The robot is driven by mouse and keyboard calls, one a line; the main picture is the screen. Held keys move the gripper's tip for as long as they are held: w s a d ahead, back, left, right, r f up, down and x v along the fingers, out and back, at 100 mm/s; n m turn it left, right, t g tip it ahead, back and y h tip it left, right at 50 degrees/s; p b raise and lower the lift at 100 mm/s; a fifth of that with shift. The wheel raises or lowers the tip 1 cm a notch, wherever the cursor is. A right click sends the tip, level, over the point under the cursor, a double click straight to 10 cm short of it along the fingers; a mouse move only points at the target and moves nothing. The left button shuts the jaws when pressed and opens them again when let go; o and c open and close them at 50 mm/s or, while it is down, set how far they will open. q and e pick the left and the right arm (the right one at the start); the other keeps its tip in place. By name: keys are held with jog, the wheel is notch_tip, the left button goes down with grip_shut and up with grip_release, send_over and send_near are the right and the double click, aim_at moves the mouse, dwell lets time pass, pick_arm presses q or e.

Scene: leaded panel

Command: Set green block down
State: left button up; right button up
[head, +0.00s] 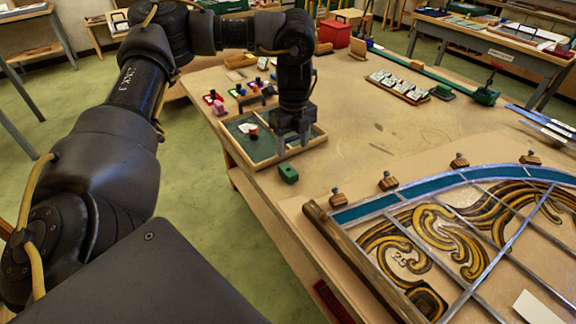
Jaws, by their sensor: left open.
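A small green block (288,173) rests near the left edge of the workbench, just in front of a shallow wooden tray. My left gripper (293,146) points down over the right part of the tray, just above and behind the block in the picture. Its fingers are open and nothing shows between them. The block appears apart from the fingers. My right gripper is out of the picture.
The shallow tray (264,162) has a green floor, dividers and a small dark-and-red piece. The leaded panel (450,240) fills the right foreground, edged by a wooden batten (350,258) and small wooden blocks. The bench middle (385,130) is clear.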

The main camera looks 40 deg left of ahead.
pick_arm(q)
send_over(293, 174)
notch_tip(293, 174, down, 6)
jog(key=shift+w+a+r, duration=0.1)
jog(key=shift+a+r, duration=0.05)
jog(key=shift+r, duration=0.1)
jog(key=shift+f, duration=0.35)
notch_tip(293, 174, down, 4)
jog(key=shift+f, duration=0.25)
jog(key=shift+s, duration=0.2)
jog(key=shift+d, duration=0.2)
jog(key=shift+c, duration=0.5)
jog(key=c, duration=1)
jog(key=shift+r, duration=0.15)
